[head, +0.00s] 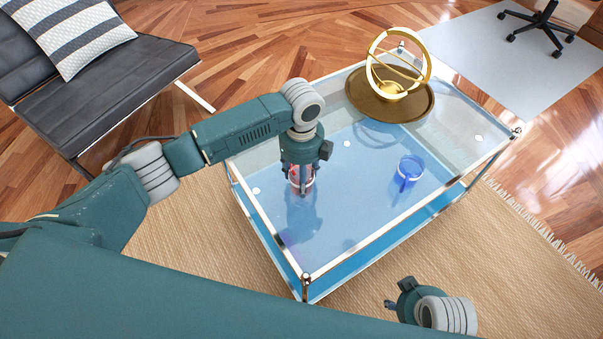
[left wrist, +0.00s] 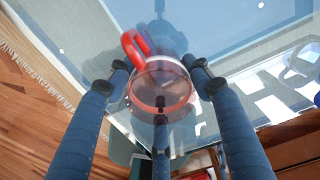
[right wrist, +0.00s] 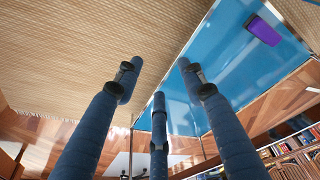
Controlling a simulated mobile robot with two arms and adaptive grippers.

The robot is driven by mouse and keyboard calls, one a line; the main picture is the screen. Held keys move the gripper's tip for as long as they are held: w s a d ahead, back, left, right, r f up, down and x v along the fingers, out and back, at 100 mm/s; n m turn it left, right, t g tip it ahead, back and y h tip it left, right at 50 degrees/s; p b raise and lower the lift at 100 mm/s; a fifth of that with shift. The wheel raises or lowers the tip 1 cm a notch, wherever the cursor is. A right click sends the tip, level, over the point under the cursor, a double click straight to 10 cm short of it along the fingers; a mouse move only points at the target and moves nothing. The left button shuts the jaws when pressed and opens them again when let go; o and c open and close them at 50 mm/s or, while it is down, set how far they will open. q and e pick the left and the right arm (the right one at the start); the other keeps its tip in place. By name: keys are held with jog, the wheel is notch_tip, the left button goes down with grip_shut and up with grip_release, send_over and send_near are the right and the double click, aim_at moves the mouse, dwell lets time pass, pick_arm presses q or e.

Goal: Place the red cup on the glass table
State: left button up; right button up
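The red cup (left wrist: 160,82), clear-walled with a red handle, is upright between the fingers of my left gripper (left wrist: 160,78). The fingers look closed against its sides. In the head view the left gripper (head: 300,178) points straight down over the near left part of the glass table (head: 350,205), and the cup (head: 295,175) shows partly behind the fingers. The cup is at or just above the glass; I cannot tell whether it touches. My right gripper (head: 393,303) is empty with its fingers apart, off the table's near side; it also shows in the right wrist view (right wrist: 158,72).
A blue cup (head: 409,171) stands on the table's right part. A golden armillary ornament (head: 390,88) on a round brown tray (head: 416,112) occupies the far end. The table has metal edges and corner posts. A dark padded seat (head: 110,90) is at left. Glass around the left gripper is clear.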

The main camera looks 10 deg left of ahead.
pick_arm(q)
jog(key=shift+o, duration=0.6)
jog(key=shift+r, duration=0.3)
notch_tip(320, 180, up, 12)
jog(key=p, duration=0.2)
jog(key=shift+p, duration=0.4)
pick_arm(e)
notch_tip(320, 180, down, 10)
jog(key=s, duration=0.2)
jog(key=shift+s+f+g, duration=0.15)
jog(key=shift+g, duration=0.15)
pick_arm(q)
jog(key=shift+f, duration=0.1)
pick_arm(e)
jog(key=shift+d, duration=0.1)
